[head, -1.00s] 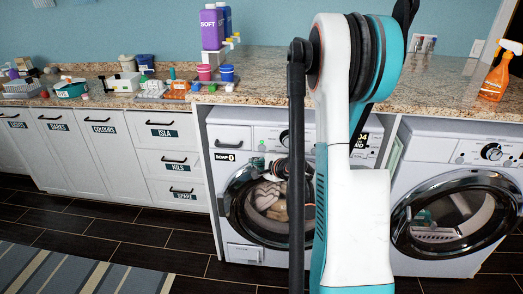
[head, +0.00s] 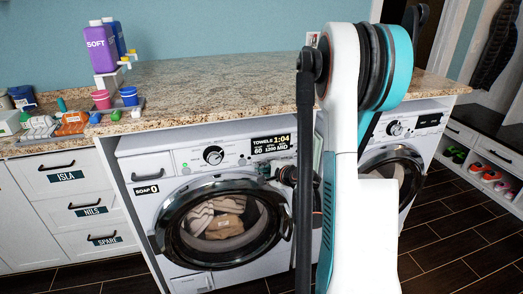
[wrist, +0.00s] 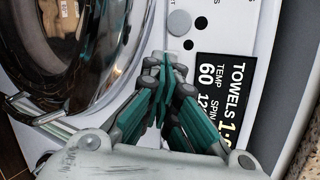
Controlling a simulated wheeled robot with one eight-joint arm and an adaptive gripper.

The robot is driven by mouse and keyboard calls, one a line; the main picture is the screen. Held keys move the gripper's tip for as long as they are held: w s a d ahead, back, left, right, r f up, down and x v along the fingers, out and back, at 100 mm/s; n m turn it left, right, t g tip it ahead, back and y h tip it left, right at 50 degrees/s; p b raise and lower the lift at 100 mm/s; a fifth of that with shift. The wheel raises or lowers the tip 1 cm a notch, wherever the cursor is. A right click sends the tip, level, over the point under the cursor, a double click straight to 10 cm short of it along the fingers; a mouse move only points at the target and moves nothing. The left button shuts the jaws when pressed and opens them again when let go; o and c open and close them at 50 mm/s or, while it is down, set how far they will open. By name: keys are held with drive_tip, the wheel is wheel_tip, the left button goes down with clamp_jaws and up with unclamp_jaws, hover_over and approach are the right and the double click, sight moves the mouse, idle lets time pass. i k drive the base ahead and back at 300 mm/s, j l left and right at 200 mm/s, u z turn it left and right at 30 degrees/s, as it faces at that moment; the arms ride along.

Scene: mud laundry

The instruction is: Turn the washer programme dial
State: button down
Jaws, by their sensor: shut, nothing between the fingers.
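The washer (head: 140,168) stands under the counter in the head view, its round door shut with laundry behind the glass. Its programme dial (head: 213,155), a black knob with a silver face, sits on the top panel left of the display (head: 270,145), which reads TOWELS 1:04, 60, 1200, MID. My gripper (head: 272,172) is in front of the panel just below the display, right of the dial and apart from it. In the wrist view my gripper (wrist: 165,62) is shut and empty, its teal fingers together beside the display (wrist: 222,95). I cannot make out the dial there.
A second machine (head: 396,150) stands to the right, partly hidden by my arm. The granite counter (head: 210,90) overhangs both. Soap bottles (head: 101,48) and small cups stand at its left. The washer's chrome door rim (wrist: 112,50) is close to my fingers.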

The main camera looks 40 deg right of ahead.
sight(210, 156)
drive_tip(key=z, duration=0.55)
drive_tip(key=k+j+u, duration=0.25)
drive_tip(key=k+j, duration=0.5)
drive_tip(key=j, duration=0.15)
